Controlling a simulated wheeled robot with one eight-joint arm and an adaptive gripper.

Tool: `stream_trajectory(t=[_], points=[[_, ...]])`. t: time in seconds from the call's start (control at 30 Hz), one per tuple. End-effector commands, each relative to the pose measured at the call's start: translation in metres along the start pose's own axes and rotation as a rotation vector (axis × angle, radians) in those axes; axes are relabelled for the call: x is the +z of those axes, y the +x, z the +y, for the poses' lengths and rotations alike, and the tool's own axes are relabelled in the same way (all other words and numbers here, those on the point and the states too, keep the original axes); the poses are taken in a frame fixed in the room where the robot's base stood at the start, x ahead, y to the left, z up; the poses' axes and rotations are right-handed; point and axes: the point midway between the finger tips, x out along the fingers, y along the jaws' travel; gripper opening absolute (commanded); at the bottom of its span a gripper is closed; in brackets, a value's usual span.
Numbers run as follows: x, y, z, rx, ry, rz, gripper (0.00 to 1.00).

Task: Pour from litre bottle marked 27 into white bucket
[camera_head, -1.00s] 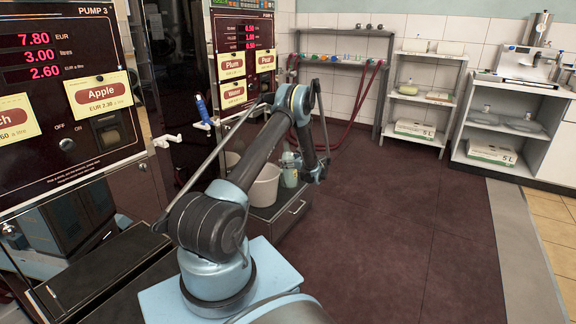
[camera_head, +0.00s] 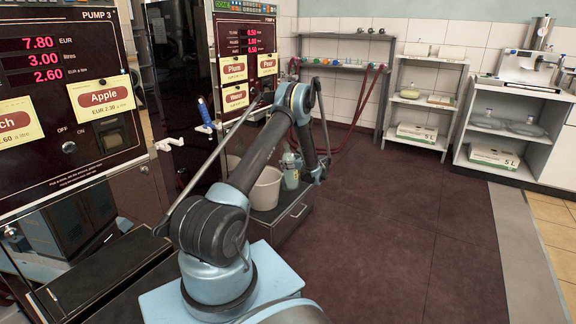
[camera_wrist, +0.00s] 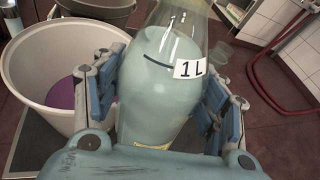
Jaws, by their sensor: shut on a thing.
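My gripper (camera_wrist: 162,88) is shut on a clear litre bottle (camera_wrist: 150,108) with a white 1L label. The bottle holds pale blue-green liquid up to its shoulder and looks roughly upright; no number 27 shows on the side I see. The white bucket (camera_wrist: 35,75) is just left of the bottle in the wrist view, with some purple liquid inside. In the head view the bucket (camera_head: 266,190) stands on a low dark cabinet, and the bottle (camera_head: 290,172) is close on its right. My gripper is partly hidden there.
A dark bucket (camera_wrist: 98,10) stands behind the white one. The pump panels (camera_head: 70,90) rise on the left. Red hoses (camera_head: 362,100) hang from a rack at the back. A clear vessel (camera_wrist: 222,52) sits right of the bottle. The floor on the right is free.

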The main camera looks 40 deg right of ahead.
Motion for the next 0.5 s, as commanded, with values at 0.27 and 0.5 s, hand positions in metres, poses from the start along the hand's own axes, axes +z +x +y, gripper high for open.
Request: stream_trajectory(t=[0.27,0.5], points=[[-0.002,0.0,0.0,-0.001,-0.002,0.001,0.0],[-0.011,0.003,0.0,-0.004,-0.014,0.012,0.0]])
